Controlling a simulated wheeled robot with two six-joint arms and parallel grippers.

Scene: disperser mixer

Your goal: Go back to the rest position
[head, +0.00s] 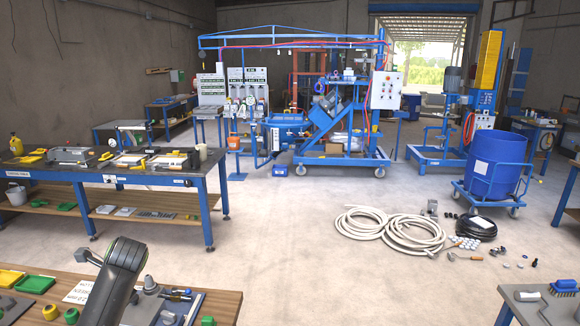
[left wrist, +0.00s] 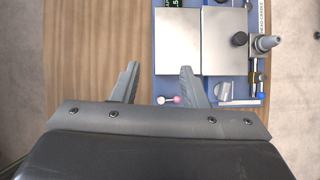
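My left gripper (left wrist: 160,68) is open in the left wrist view, its two grey fingers apart with nothing between them. It is over a wooden bench top (left wrist: 90,65) and the near edge of a blue board (left wrist: 205,90) with metal plates. In the head view my dark left arm stands at the bottom left, over the near wooden bench (head: 225,300); its fingers cannot be made out clearly there. My right gripper is in neither view.
The near bench holds yellow and green trays (head: 35,284) and small tools. A blue drum (head: 495,170) stands on a wheeled frame at right. Coiled hoses (head: 412,235) and small parts lie on the floor. The middle floor (head: 290,215) is clear.

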